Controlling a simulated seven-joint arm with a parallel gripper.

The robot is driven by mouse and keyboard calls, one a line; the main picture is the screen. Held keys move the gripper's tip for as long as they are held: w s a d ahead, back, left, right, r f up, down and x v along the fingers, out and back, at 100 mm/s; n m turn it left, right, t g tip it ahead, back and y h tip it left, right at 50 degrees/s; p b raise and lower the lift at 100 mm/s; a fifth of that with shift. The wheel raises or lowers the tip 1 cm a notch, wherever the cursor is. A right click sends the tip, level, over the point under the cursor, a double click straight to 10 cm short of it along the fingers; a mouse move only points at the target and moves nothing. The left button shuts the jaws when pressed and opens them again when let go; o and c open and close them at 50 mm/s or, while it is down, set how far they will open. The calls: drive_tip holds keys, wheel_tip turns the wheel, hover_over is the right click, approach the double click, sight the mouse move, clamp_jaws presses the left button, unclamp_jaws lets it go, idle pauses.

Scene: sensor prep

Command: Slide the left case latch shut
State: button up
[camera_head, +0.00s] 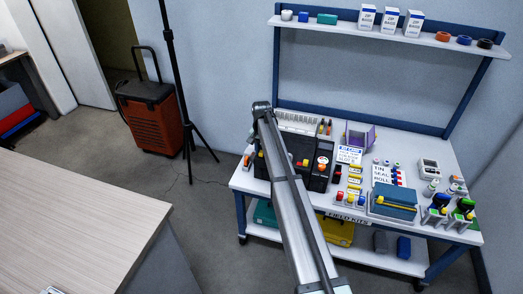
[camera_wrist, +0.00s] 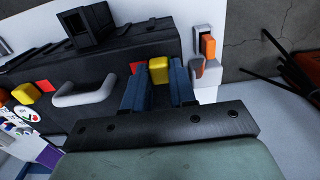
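A dark case (camera_wrist: 100,68) lies on the workbench, with a grey handle (camera_wrist: 85,93) on its front. In the wrist view, the left latch, a yellow block (camera_wrist: 158,69), sits between the blue fingers of my gripper (camera_wrist: 159,82). The fingers are close together and appear to press on both its sides. A red mark shows beside it. The other yellow latch (camera_wrist: 26,93) is past the handle, with its own red mark (camera_wrist: 45,86). In the head view, my arm covers much of the case (camera_head: 318,172), and my fingertips are hidden.
An orange-topped tool (camera_wrist: 208,46) in a light holder stands close beside the case. A purple bin (camera_head: 360,136), yellow-marked blocks, a blue box (camera_head: 393,197) and bottles crowd the bench to the right. Field kits sit on the lower shelf. A tripod (camera_head: 178,80) stands left of the bench.

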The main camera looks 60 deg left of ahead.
clamp_jaws()
drive_tip(key=shift+w, duration=0.1)
drive_tip(key=shift+w+d, duration=0.9)
drive_tip(key=shift+d, duration=0.05)
drive_tip(key=shift+o, duration=2.4)
unclamp_jaws()
